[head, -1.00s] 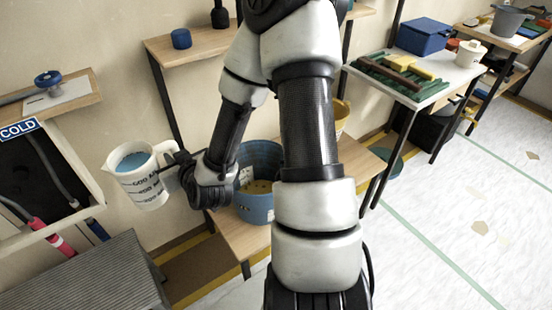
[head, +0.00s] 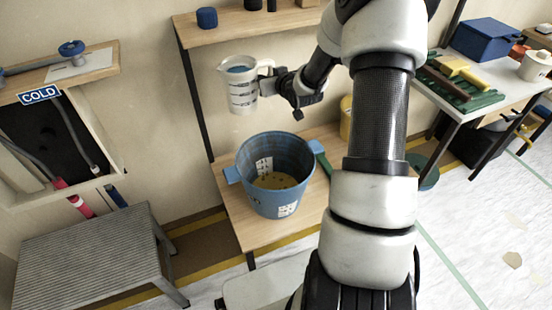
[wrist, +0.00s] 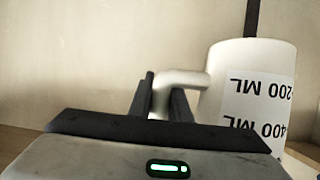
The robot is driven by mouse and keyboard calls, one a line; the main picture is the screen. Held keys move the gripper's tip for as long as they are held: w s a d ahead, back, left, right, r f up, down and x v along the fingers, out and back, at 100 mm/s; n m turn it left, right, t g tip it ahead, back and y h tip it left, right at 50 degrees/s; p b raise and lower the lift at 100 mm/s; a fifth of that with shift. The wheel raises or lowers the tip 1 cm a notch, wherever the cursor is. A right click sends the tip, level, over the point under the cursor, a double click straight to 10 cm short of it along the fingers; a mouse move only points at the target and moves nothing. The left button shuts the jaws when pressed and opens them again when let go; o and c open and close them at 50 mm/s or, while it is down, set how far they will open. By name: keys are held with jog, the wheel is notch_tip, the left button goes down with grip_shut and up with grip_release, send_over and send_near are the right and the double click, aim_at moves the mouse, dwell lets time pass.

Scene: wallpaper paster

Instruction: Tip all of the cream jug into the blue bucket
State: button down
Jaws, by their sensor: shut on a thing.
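The cream jug (head: 242,92) is upright, with measuring marks on its side and blue liquid inside near the rim. My gripper (head: 270,84) is shut on its handle, to the right of the jug. In the wrist view the fingers (wrist: 170,103) close around the handle, and the jug (wrist: 245,75) shows at the right. The blue bucket (head: 302,152) stands on the low wooden shelf below and a little right of the jug. A yellowish layer with dark specks lies in its bottom. The jug is above the bucket's height and apart from it.
A wooden shelf (head: 230,32) with a blue tub (head: 206,17) is behind the jug. A grey ribbed step (head: 85,255) stands at lower left, below the COLD sign (head: 40,94). A green handle-like thing (head: 322,158) is beside the bucket. A table (head: 505,75) stands at right.

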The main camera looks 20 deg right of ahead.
jog(key=d+f+n+g+y, duration=0.1)
jog(key=d+f+n+y, duration=0.2)
jog(key=d+f, duration=0.2)
jog(key=w+d+f+n+y+b, duration=0.1)
jog(key=d+f+n+y, duration=0.2)
jog(key=d+f, duration=0.3)
jog(key=d, duration=0.5)
jog(key=shift+f+g+y, duration=0.2)
jog(key=shift+g+y, duration=0.2)
jog(key=shift+d+r, duration=0.1)
jog(key=shift+r, duration=0.05)
jog(key=s+a+r+n+t+h+p, duration=0.1)
jog(key=s+a+r+n+t+h, duration=0.1)
jog(key=a+r+n, duration=0.3)
jog(key=shift+s+r+h, duration=0.3)
jog(key=shift+s+r, duration=0.25)
jog(key=shift+r, duration=0.15)
jog(key=shift+s+a+f+n+t+b, duration=0.2)
jog(key=shift+n+t+b, duration=0.3)
jog(key=shift+b, duration=0.4)
dwell(0.4)
